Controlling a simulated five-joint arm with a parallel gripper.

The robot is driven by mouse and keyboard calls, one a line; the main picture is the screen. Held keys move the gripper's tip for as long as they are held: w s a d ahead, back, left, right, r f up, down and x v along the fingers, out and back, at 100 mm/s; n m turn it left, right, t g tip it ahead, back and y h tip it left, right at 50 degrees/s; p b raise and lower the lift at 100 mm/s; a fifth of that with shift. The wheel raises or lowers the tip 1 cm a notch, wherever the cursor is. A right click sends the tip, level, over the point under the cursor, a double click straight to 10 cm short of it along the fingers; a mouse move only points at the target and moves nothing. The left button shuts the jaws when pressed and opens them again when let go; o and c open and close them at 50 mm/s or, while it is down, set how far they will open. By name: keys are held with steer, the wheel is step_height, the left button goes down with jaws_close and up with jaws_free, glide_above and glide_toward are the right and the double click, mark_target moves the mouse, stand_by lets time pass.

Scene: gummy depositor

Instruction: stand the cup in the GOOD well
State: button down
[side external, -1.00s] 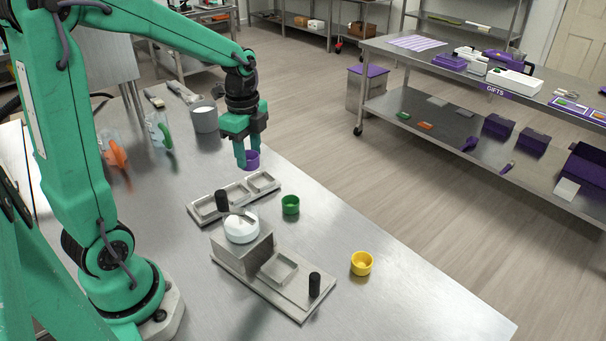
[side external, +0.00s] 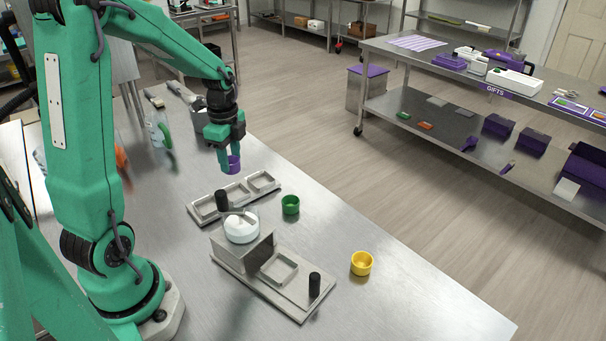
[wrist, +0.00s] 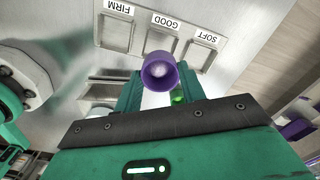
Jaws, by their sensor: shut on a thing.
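A purple cup (side external: 234,165) is held upright between the fingers of my gripper (side external: 229,158). It is above the table, near the back of a metal tray (side external: 221,197) with three square wells. In the wrist view the purple cup (wrist: 160,75) shows between the fingers. The tray's labels read FIRM, GOOD and SOFT from left to right. The middle GOOD well (wrist: 160,39) shows just beyond the cup's rim, and the cup hides part of it. The cup is apart from the tray in the side view.
A depositor (side external: 258,257) with a white bowl and black handles stands in front of the tray. A green cup (side external: 290,205) stands right of the tray, and a yellow cup (side external: 361,263) farther right. A grey pot (side external: 200,120) is behind my gripper. The table's right front is clear.

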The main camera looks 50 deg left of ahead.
steer(key=shift+f, duration=0.15)
steer(key=shift+f, duration=2.9)
steer(key=shift+f, duration=0.95)
steer(key=c, duration=0.7)
jaws_free()
steer(key=shift+c, duration=0.2)
steer(key=shift+r, duration=0.2)
steer(key=shift+r, duration=3.7)
